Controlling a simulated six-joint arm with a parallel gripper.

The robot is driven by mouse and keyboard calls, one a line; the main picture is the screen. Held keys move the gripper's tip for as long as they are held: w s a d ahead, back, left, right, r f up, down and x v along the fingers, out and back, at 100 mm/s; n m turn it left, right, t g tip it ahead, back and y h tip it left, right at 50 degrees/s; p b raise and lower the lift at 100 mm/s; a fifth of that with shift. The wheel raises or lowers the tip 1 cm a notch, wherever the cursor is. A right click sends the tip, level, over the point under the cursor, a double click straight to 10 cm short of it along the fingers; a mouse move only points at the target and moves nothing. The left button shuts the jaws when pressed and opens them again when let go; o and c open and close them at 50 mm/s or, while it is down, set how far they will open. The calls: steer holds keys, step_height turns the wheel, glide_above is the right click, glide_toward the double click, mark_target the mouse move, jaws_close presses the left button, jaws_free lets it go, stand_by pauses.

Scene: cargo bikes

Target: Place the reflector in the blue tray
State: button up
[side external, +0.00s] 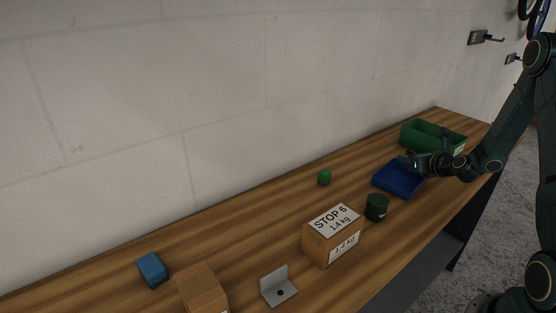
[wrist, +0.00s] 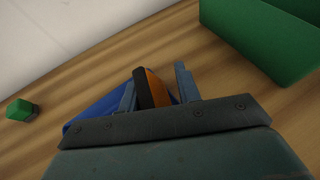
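The blue tray (side external: 400,188) lies on the wooden bench, and part of it shows behind the fingers in the wrist view (wrist: 104,105). My gripper (side external: 408,162) is low over the tray's far side. In the wrist view my gripper's two fingers (wrist: 156,88) stand apart. The orange reflector with a black edge (wrist: 156,88) is between them, close to the left finger, with a narrow gap at the right finger. Its lower end is hidden by the gripper body, so I cannot tell whether it touches the tray floor. The reflector cannot be made out in the side view.
A green bin (side external: 425,137) stands just behind the tray. A dark green cup (side external: 376,207), a small green object (side external: 324,177), a "STOP 6" box (side external: 332,240), a grey bracket (side external: 278,287), another carton (side external: 203,291) and a blue block (side external: 153,269) are along the bench (side external: 235,237).

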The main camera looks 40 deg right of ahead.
steer(key=shift+s, duration=0.1)
steer(key=shift+v, duration=3.65)
steer(key=shift+a, duration=0.1)
steer(key=shift+w+a+r+n, duration=0.25)
steer(key=shift+a+n, duration=0.15)
steer(key=a+r+n+g+y, duration=0.2)
steer(key=a+r+n+y, duration=0.15)
steer(key=a+n, duration=0.7)
steer(key=a+r+n+g+y, duration=0.1)
steer(key=a+r+n+y, duration=0.3)
steer(key=a+n, duration=0.7)
steer(key=s+a+r+n+g+h, duration=0.1)
steer(key=s+a+r+n+g, duration=0.1)
steer(key=s+n, duration=0.7)
steer(key=s+a+r+n+g+h, duration=0.1)
steer(key=s+a+r+n, duration=0.3)
steer(key=s+r+n, duration=0.2)
steer(key=s+n, duration=0.2)
steer(key=n, duration=0.1)
steer(key=shift+s+a+g, duration=0.3)
steer(key=shift+s+g, duration=0.1)
